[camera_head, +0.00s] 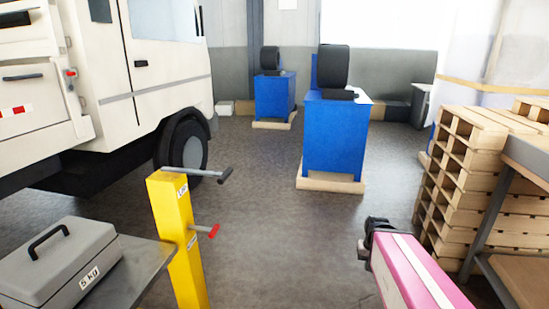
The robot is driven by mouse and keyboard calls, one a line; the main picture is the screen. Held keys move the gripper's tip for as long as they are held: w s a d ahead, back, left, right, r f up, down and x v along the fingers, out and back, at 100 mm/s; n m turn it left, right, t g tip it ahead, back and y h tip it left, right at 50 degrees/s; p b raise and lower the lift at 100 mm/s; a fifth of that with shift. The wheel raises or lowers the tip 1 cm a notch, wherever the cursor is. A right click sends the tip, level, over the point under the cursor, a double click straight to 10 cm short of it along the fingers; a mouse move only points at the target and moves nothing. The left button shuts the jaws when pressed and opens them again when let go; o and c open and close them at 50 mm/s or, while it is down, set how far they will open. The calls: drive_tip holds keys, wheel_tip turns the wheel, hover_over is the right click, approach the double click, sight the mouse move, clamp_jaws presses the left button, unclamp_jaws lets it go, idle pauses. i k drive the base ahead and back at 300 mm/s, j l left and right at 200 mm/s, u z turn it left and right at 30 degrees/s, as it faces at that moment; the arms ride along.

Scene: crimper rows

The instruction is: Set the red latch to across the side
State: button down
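A yellow post (178,235) stands left of centre, with a label near its top. A short lever with a red tip (212,231), which looks like the red latch, sticks out to the right from the post's side, below the top. A longer grey lever with a dark grip (207,173) sticks out to the right at the post's top. My gripper (376,232), dark at the end of my pink arm, is at lower right, well apart from the post and the red-tipped lever. Its fingers are not clear enough to tell open from shut.
A grey case (60,262) marked 5 kg rests on a table (140,275) beside the post. A white truck (110,60) stands behind at left. Stacked pallets (455,180) and a bench (525,160) are at right. Blue machines (335,135) stand behind; the middle floor is clear.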

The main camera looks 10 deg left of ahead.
sight(67, 74)
drive_tip(key=i+u, duration=0.25)
drive_tip(key=i, duration=0.35)
drive_tip(key=i+l+u, duration=0.1)
drive_tip(key=i+u, duration=0.15)
drive_tip(key=i, duration=0.35)
drive_tip(key=i+l+u, duration=0.25)
drive_tip(key=i, duration=0.35)
drive_tip(key=i+j+u, duration=0.15)
drive_tip(key=i+u, duration=1.05)
drive_tip(key=i+j, duration=0.1)
drive_tip(key=i, duration=0.3)
drive_tip(key=i+j+u, duration=0.1)
drive_tip(key=i, duration=0.3)
